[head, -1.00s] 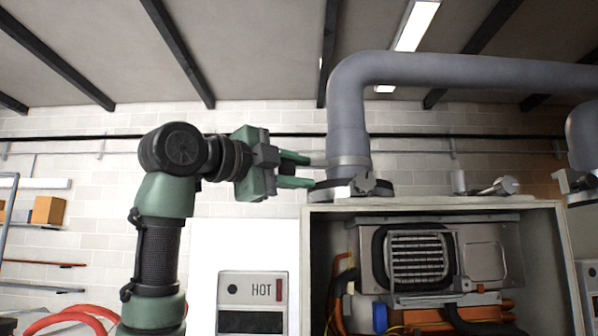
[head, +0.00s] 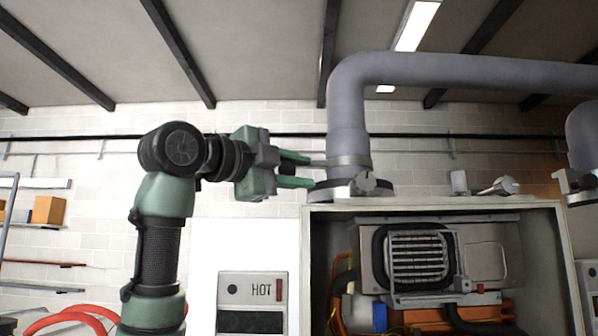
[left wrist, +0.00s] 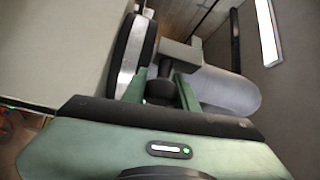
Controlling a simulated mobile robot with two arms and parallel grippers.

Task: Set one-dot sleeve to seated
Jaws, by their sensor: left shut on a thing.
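A grey upright pipe (head: 347,120) rises from the heater's top and bends right. A lighter grey band (head: 350,160) wraps it low down, above a grey and dark collar (head: 340,190) on the heater top. I take the band to be the sleeve; no dot mark is readable. My left gripper (head: 303,171) is at the pipe's left, fingers pointing right. In the left wrist view its fingers (left wrist: 160,92) are shut on a dark round knob (left wrist: 160,90), by a grey block (left wrist: 180,53) next to the pipe (left wrist: 228,92). Whether the sleeve is seated cannot be told. My right gripper is out of view.
The open heater cabinet (head: 308,262) stands below, with a finned unit (head: 418,258) and hoses inside. A second pipe (head: 583,140) is at the right edge. A metal fitting (head: 497,186) lies on the cabinet top. A panel marked HOT (head: 252,290) is left of the cabinet.

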